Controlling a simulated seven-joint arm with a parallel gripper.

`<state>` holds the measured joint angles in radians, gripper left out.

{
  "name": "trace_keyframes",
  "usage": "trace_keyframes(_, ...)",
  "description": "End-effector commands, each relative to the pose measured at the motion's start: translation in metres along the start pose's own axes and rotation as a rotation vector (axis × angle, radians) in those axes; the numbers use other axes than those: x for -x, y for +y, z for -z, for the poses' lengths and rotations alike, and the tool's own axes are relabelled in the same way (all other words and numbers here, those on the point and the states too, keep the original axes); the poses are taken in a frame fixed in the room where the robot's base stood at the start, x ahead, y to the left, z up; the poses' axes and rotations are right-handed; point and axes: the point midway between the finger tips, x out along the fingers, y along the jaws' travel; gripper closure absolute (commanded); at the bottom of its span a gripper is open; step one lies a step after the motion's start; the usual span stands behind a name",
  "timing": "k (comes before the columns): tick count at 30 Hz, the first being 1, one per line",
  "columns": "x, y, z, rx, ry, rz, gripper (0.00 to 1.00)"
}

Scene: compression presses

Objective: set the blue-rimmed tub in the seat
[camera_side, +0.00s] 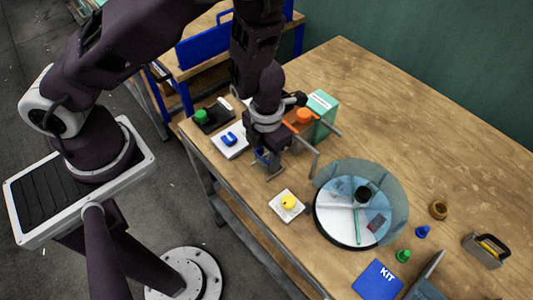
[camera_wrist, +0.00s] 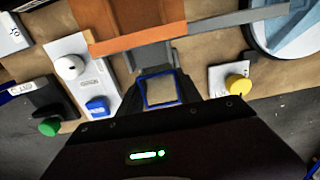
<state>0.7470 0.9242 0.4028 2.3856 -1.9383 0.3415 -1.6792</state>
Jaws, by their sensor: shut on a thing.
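The blue-rimmed tub (camera_wrist: 160,90) is in the wrist view, with a tan inside. It sits between the dark fingers of my gripper (camera_wrist: 158,88), which is shut on it. In the side view my gripper (camera_side: 268,164) is low over the table's near edge, in front of the press, and the tub is mostly hidden there. The press has an orange arm (camera_wrist: 135,40) and a green housing (camera_side: 322,107). A grey block (camera_wrist: 152,57) shows just beyond the tub, under the orange arm. I cannot tell whether this is the seat, or whether the tub touches it.
A white plate with a blue part (camera_side: 229,139) and a dark plate with a green knob (camera_side: 202,116) lie left of my gripper. A yellow button (camera_side: 289,202) on a white plate and a round glass-covered dial (camera_side: 340,218) stand to the right.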

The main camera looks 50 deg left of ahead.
Motion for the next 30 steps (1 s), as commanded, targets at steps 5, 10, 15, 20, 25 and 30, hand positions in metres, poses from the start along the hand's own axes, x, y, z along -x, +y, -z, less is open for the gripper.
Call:
trace_keyframes(5,-0.003,0.0,0.0,0.0,0.001,0.0,0.97)
trace_keyframes(10,-0.006,0.0,0.0,-0.002,0.001,0.0,0.97)
trace_keyframes(15,-0.008,0.0,0.0,0.0,0.001,0.0,0.97)
trace_keyframes(20,-0.011,0.0,0.0,-0.001,0.001,0.0,0.97)
trace_keyframes(25,-0.013,0.0,0.0,-0.001,0.001,-0.001,0.97)
trace_keyframes(30,-0.013,0.0,0.0,-0.001,0.0,0.0,0.33)
